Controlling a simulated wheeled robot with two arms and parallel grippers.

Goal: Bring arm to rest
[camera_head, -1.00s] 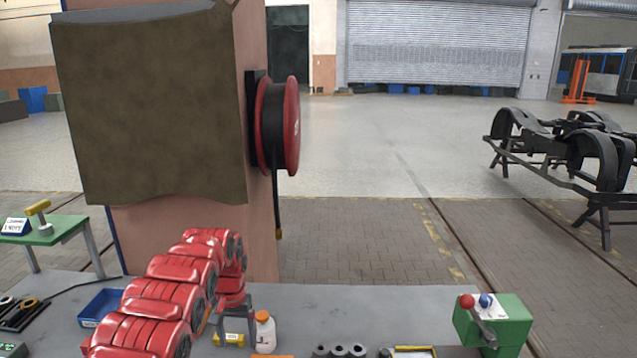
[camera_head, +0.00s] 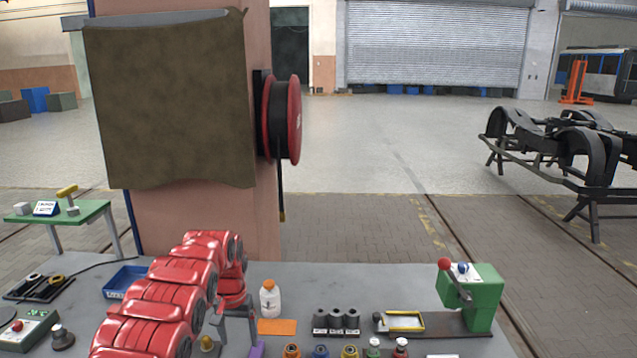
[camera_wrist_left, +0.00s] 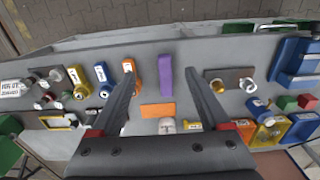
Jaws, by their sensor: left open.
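My left arm (camera_head: 165,300) is red and comes in from the lower left over the grey workbench (camera_head: 380,280). My left gripper (camera_head: 236,335) points down above the bench. In the left wrist view its two dark fingers (camera_wrist_left: 162,78) are spread wide and empty. A purple block (camera_wrist_left: 165,76) shows in the gap between them, lower down on the bench. My right gripper is not in view.
The white bottle (camera_head: 270,298) stands close right of my left gripper. A blue tray (camera_head: 126,281) lies behind the arm. A pillar with a hose reel (camera_head: 290,120) stands behind the bench.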

